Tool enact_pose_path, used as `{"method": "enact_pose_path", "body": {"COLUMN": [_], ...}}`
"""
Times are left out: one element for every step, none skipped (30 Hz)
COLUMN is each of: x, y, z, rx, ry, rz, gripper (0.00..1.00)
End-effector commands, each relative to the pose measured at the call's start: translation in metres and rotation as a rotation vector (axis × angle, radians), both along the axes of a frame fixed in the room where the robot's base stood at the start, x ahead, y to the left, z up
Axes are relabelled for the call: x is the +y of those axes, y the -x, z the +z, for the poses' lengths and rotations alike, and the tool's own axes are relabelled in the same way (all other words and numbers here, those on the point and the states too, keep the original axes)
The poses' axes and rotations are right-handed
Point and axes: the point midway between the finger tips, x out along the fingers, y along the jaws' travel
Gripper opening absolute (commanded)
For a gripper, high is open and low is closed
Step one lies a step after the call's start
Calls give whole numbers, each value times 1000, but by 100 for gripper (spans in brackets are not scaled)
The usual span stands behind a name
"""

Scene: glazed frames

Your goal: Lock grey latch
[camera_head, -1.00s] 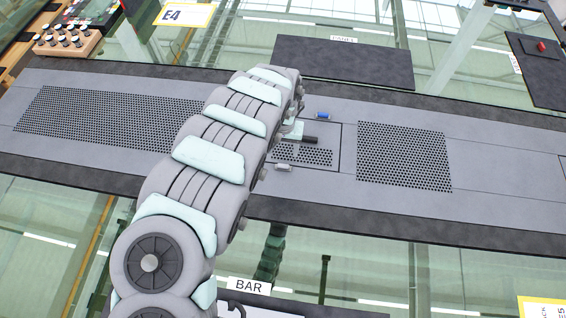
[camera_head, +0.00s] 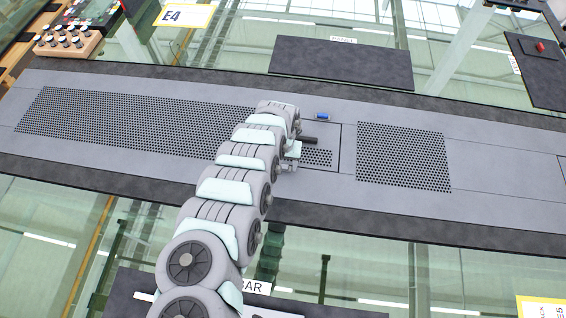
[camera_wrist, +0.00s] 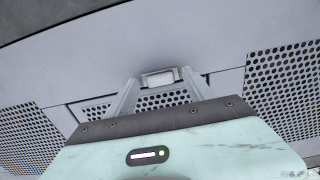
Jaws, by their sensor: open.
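The grey latch (camera_wrist: 160,78) is a small pale grey block in a darker mount, at the edge of a perforated hatch panel (camera_wrist: 160,100). In the wrist view my gripper (camera_wrist: 158,84) is open, with one finger on each side of the latch. I cannot tell whether the fingers touch it. In the head view my gripper (camera_head: 290,163) is over the near edge of the hatch (camera_head: 320,158) and hides the grey latch. A blue latch (camera_head: 323,116) sits at the hatch's far edge.
A dark handle (camera_head: 309,140) lies on the hatch. Perforated grilles (camera_head: 404,157) flank the hatch on the grey panel strip (camera_head: 500,170). A dark board (camera_head: 342,62) lies beyond the strip. My arm covers part of the panel to the left.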

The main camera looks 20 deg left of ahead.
Motion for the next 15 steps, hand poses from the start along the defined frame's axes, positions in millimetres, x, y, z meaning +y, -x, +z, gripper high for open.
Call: {"method": "enact_pose_path", "body": {"x": [0,0,0,1,1,1,1,1,0,0,0,0,0,0,0], "y": [0,0,0,0,-1,-1,-1,-1,-1,-1,-1,-1,-1,-1,-1], "z": [-1,-1,-1,-1,-1,-1,0,0,0,0,0,0,0,0,0], "rx": [-1,-1,-1,-2,-2,-2,-2,-2,-2,-2,-2,-2,-2,-2,-2], "ry": [0,-1,-1,-1,-1,-1,-1,-1,-1,-1,-1,-1,-1,-1,-1], "rz": [0,0,0,0,0,0,0,0,-1,-1,0,-1,-1,-1,0], "gripper": [62,62,62,62,62,62,62,62,61,59,56,53,50,48,45]}}
